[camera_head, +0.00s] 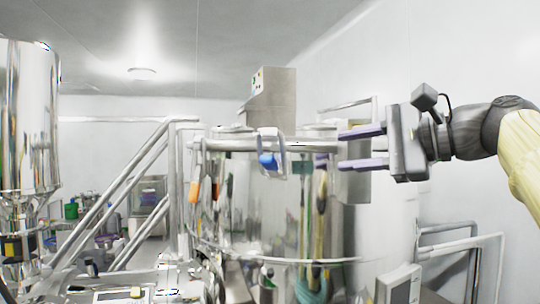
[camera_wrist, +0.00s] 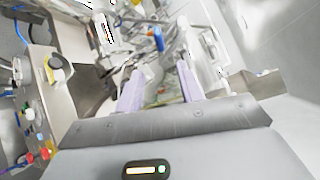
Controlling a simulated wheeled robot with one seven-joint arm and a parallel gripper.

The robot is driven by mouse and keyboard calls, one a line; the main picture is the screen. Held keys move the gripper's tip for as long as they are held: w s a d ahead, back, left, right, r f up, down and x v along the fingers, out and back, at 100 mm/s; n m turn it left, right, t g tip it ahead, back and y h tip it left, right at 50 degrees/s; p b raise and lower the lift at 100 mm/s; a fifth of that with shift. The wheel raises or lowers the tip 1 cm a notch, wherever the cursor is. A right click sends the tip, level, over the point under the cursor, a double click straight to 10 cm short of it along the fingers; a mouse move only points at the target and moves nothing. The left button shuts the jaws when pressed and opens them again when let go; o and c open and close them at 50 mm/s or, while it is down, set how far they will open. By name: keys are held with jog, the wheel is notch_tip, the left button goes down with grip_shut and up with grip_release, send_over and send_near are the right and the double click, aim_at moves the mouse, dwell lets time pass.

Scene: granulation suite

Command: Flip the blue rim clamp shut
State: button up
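The blue rim clamp (camera_head: 267,160) sits on the front rim of a large shiny steel vessel (camera_head: 250,225), with a silver loop around its blue part. Whether it is open or shut is hard to tell at this size. My gripper (camera_head: 343,150) is to the right of the clamp, apart from it, its two lilac fingers pointing left. In the wrist view my gripper (camera_wrist: 160,68) is open with nothing held between the fingers. A small blue piece (camera_wrist: 159,38) shows beyond the fingertips there, probably the clamp's blue part.
An orange-handled clamp (camera_head: 194,190) hangs at the vessel's left side. Steel stair rails (camera_head: 130,190) and a tall steel tank (camera_head: 28,115) stand at the left. A grey box (camera_head: 355,175) is behind my fingers. White rails (camera_head: 460,245) stand at lower right.

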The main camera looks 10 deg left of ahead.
aim_at(276, 162)
jog(key=shift+s, duration=0.15)
jog(key=p+x, duration=0.6)
jog(key=x, duration=1.1)
jog(key=shift+r+p, duration=0.1)
jog(key=shift+p, duration=0.25)
jog(key=shift+a, duration=0.25)
grip_shut()
